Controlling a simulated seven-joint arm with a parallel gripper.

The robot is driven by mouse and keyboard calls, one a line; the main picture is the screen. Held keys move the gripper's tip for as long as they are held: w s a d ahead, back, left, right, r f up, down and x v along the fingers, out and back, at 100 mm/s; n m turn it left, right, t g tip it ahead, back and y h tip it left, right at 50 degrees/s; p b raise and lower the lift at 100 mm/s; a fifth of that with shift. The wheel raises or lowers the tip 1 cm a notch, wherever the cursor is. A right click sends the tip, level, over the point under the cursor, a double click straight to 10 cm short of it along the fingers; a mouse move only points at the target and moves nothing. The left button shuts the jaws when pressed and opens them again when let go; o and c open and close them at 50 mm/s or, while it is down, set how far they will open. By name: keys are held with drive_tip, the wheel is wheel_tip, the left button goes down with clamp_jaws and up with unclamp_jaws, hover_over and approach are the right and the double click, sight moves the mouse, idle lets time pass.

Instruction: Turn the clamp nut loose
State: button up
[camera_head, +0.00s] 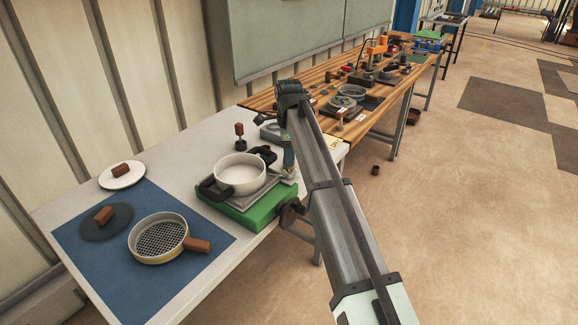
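A green block (232,214) sits at the right edge of the white table. It carries a grey plate (263,187) and a round white dish (240,174). Dark handle-like parts (209,189) stick out at the dish's left and back right. I cannot tell which small part is the clamp nut. My arm comes in from the lower right, bends at the top and points down. My gripper (289,172) is small and dark, just right of the dish, near the plate's right edge. Its fingers are too small to tell open from shut or whether they touch anything.
A blue mat (205,245) holds a sieve (158,238) with a brown handle and a dark disc (106,218). A white disc (122,175) lies behind. A brown-topped post (239,137) stands behind the dish. A cluttered wooden bench (262,101) adjoins; the floor at right is open.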

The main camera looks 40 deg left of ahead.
sight(289, 169)
drive_tip(key=shift+f, duration=2.15)
drive_tip(key=shift+c, duration=0.2)
clamp_jaws()
